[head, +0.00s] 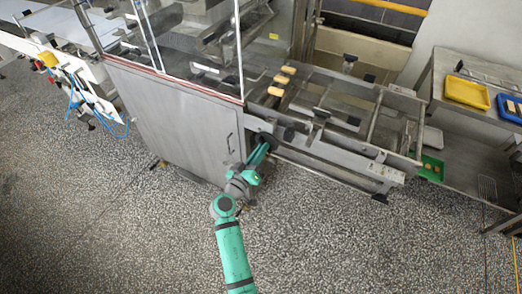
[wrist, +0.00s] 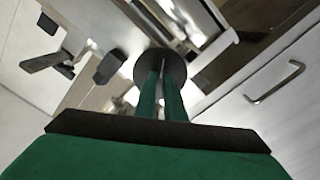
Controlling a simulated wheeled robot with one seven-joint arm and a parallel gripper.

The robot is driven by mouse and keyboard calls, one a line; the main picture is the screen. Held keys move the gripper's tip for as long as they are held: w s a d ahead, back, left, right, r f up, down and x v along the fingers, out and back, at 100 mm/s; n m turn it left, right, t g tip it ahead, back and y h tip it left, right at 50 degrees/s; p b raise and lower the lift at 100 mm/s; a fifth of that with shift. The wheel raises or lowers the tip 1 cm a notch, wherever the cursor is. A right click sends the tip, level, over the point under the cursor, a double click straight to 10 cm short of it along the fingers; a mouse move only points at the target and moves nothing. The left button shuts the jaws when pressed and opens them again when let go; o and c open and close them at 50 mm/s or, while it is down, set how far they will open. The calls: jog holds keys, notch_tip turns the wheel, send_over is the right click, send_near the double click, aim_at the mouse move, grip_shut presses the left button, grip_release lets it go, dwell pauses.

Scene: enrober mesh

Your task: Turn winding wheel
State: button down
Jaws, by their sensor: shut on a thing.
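The winding wheel (wrist: 178,67) is a dark round disc in the wrist view, at the top middle. In the head view it is small and dark, low on the machine's side by the cabinet's right corner, partly hidden by my gripper. My gripper (wrist: 161,76) has two long green fingers, close together and shut on the wheel, with a narrow gap between them. In the head view my gripper (head: 262,149) reaches up to the wheel from the front. The exact grip point on the wheel is hard to see.
The grey cabinet (head: 180,120) with a bar handle (head: 229,143) stands left of my gripper. A mesh conveyor frame (head: 340,150) extends right, with several yellowish pieces at its left end. A side table holds a yellow tray (head: 466,91). Speckled floor in front is clear.

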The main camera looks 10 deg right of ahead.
jog(key=shift+f+m, duration=0.1)
jog(key=shift+m, duration=0.5)
jog(key=c, duration=1.8)
grip_release()
jog(key=shift+c, duration=0.2)
jog(key=v, duration=1)
jog(key=shift+s+a, duration=0.25)
jog(key=shift+s, duration=0.1)
